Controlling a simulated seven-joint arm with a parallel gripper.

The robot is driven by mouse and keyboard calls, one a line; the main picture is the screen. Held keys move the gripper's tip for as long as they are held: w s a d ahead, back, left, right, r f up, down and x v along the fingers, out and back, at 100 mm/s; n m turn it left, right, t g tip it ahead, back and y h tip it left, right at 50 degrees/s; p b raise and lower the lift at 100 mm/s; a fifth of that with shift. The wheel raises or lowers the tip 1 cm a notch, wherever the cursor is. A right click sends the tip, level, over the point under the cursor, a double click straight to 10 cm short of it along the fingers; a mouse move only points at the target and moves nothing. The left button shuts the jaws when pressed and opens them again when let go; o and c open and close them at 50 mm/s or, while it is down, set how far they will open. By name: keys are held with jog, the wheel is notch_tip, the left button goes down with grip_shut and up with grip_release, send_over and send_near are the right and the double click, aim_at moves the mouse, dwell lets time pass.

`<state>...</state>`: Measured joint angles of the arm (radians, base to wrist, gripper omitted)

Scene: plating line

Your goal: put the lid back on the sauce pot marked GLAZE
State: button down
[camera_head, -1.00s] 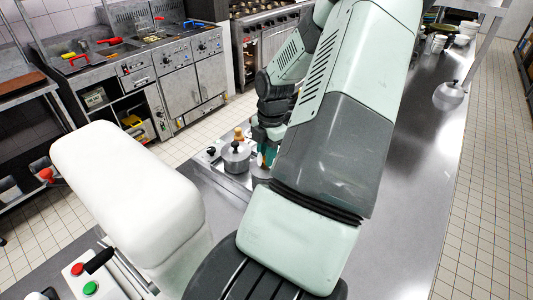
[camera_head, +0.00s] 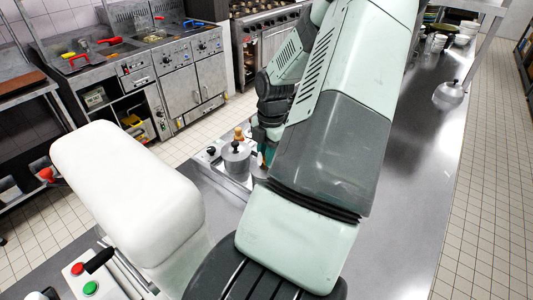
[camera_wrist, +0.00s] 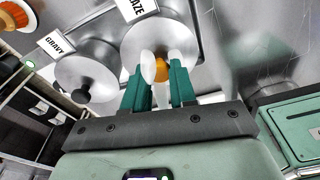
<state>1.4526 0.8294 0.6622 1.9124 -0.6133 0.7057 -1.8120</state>
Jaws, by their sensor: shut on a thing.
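In the wrist view my gripper (camera_wrist: 161,67) is shut on the amber knob of a round silver lid (camera_wrist: 135,42). The lid lies beside the label marked GLAZE (camera_wrist: 137,9). It covers my view of the pot below, so I cannot tell whether it is seated or held just above the rim. In the head view my arm hides most of my gripper and the GLAZE pot; only a sliver of the pot (camera_head: 259,172) shows.
A lidded pot with a dark knob (camera_wrist: 70,72) stands close on the left, by the GRAVY label (camera_wrist: 56,42). It also shows in the head view (camera_head: 236,160). A container with an orange top (camera_wrist: 16,16) is farther left. The steel counter (camera_head: 350,200) to the right is mostly clear.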

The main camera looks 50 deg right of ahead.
jog(key=shift+f, duration=0.1)
dwell(0.7)
jog(key=shift+c, duration=1.8)
grip_release()
jog(key=shift+r, duration=3.55)
grip_shut()
jog(key=shift+f, duration=0.4)
